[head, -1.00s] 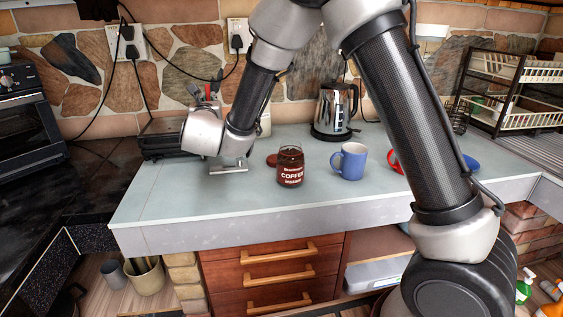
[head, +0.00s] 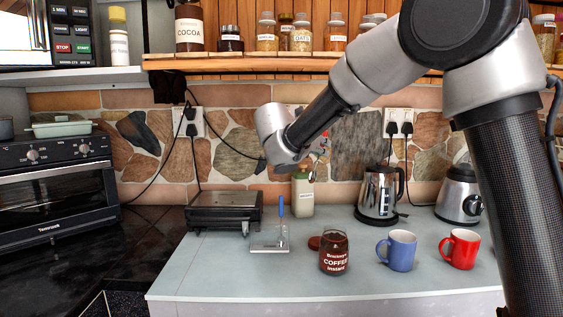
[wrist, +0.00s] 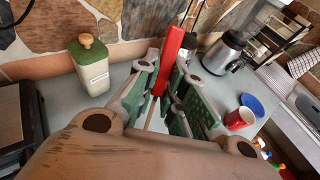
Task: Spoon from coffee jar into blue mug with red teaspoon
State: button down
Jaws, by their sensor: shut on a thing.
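My gripper (wrist: 165,85) is shut on the red teaspoon (wrist: 175,50), whose red handle stands up between the fingers in the wrist view. In the head view my gripper (head: 316,165) is raised in front of the stone wall, partly hidden by my wrist, with a bit of red showing. The spoon's bowl is hidden. The coffee jar (head: 334,256), labelled and dark-filled, stands open on the counter below and right of my gripper. Its reddish-brown lid (head: 314,242) lies behind it. The blue mug (head: 400,251) stands upright right of the jar.
A stand (head: 270,246) with a blue-handled spoon (head: 281,205) is left of the jar. A red mug (head: 463,250) is right of the blue mug. A kettle (head: 379,194), a white container (head: 303,196) and a black grill (head: 224,208) line the back. A shelf (head: 300,62) hangs above.

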jog(key=s+d+f+m+g, duration=0.5)
jog(key=s+d+f+g, duration=0.15)
jog(key=s+d, duration=0.2)
jog(key=a+f+h, duration=0.1)
jog(key=f, duration=0.2)
jog(key=s+a+f+t+h, duration=0.1)
jog(key=f, duration=0.3)
jog(key=a+f+t+h, duration=0.1)
jog(key=f, duration=0.2)
jog(key=shift+s+f+n+h, duration=0.2)
jog(key=shift+s+n+h, duration=0.1)
jog(key=w+d+r+g+y, duration=0.2)
jog(key=d+g+y, duration=0.3)
jog(key=y, duration=0.5)
jog(key=shift+w+r, duration=0.4)
jog(key=shift+r, duration=0.15)
